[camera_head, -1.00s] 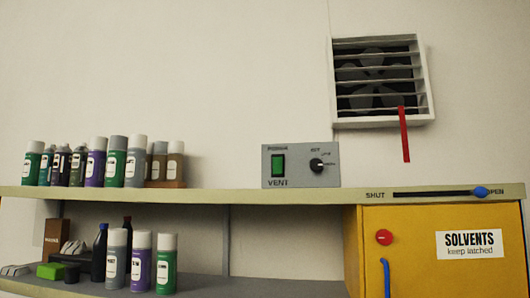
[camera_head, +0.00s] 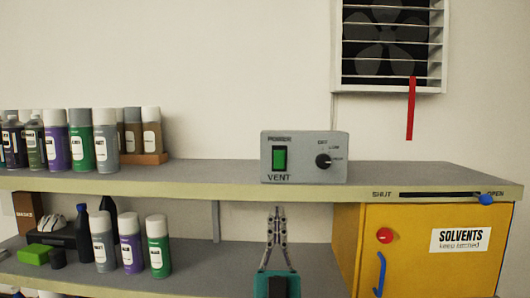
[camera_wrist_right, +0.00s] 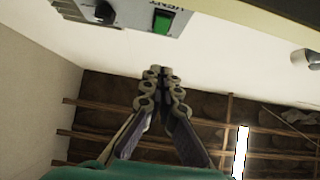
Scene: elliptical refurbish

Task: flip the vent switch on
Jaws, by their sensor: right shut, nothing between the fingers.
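The grey vent control box (camera_head: 304,158) stands on the upper shelf, with a green power switch (camera_head: 279,158) on its left and a black knob (camera_head: 323,161) on its right. In the right wrist view the box (camera_wrist_right: 128,12) is at the top, with the green switch (camera_wrist_right: 162,21) just above the fingertips in the picture. My right gripper (camera_head: 277,212) is shut and empty, below the box and in front of the shelf edge. It also shows in the right wrist view (camera_wrist_right: 157,72), apart from the switch. My left gripper is out of view.
The upper shelf (camera_head: 220,172) carries spray cans (camera_head: 81,140) at the left and is bare around the box. A yellow solvents cabinet (camera_head: 400,235) stands at the lower right. A wall fan (camera_head: 391,40) with a red strip (camera_head: 410,108) hangs above.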

